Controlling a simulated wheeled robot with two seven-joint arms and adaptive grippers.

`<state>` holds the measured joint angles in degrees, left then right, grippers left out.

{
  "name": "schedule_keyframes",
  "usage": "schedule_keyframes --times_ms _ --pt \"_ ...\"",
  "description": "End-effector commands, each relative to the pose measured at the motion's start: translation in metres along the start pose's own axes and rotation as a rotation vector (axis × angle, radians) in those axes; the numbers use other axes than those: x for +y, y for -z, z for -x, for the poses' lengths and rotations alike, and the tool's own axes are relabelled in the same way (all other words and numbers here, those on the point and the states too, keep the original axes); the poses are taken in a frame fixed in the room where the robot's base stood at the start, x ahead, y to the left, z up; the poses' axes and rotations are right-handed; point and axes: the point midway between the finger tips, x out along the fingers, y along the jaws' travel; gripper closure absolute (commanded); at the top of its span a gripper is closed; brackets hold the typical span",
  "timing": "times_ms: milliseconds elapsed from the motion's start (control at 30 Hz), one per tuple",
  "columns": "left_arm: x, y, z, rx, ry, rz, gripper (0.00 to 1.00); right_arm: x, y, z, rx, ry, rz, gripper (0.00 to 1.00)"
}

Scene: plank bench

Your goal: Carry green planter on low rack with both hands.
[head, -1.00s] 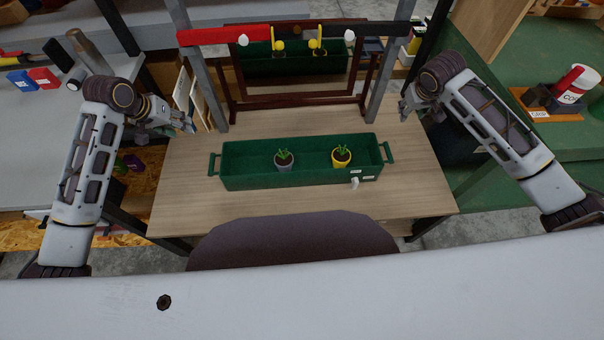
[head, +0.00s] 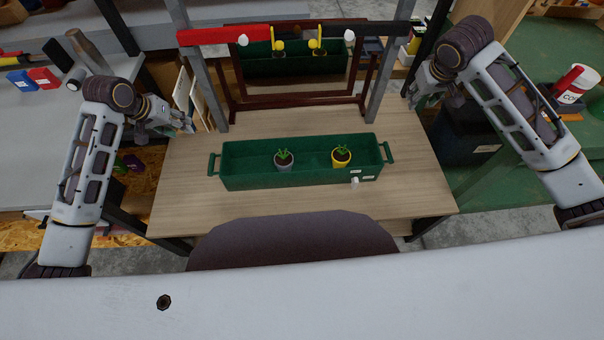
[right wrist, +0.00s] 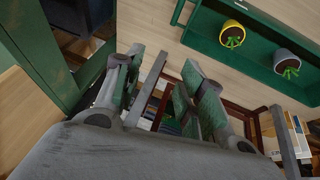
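The green planter (head: 245,178) is a long box with a bar handle on each short end. It stands level on the wooden table and holds a grey pot (head: 284,167) and a yellow pot (head: 341,163), each with a small green plant. My left gripper (head: 188,124) is open and empty, up and left of the left handle (head: 212,164). My right gripper (head: 411,97) is open and empty, above and right of the right handle (head: 388,153). In the right wrist view its fingers (right wrist: 160,92) are apart, with the planter (right wrist: 205,38) beyond. A dark reddish wooden rack (head: 300,100) stands behind the planter.
Grey posts (head: 208,88) rise at the table's back, with a red and black bar (head: 225,36) across. A grey bench (head: 30,130) is at left, a green bench (head: 540,150) at right. The table (head: 300,210) is clear before the planter.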

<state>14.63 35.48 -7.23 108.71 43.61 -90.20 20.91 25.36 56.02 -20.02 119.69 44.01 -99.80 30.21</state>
Motion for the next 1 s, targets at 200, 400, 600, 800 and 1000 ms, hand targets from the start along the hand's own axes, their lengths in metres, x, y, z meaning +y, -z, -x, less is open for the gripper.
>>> schedule_keyframes --times_ms 200,400,600,800,1000 --pt "0.0 0.0 0.0 0.0 0.0 0.0 0.6 0.0 0.0 0.018 0.001 0.0 0.0 0.6" --pt "0.0 0.0 0.0 0.0 0.0 0.0 0.6 0.0 0.0 0.022 0.0 0.0 0.0 0.6" --pt "0.0 0.0 0.0 0.0 0.0 0.0 0.6 0.0 0.0 0.022 0.0 0.0 0.0 0.6" --pt "0.0 0.0 0.0 0.0 0.0 0.0 0.6 0.0 0.0 0.022 0.0 0.0 0.0 0.6" --pt "0.0 0.0 0.0 0.0 0.0 0.0 0.6 0.0 0.0 0.022 0.0 0.0 0.0 0.6"
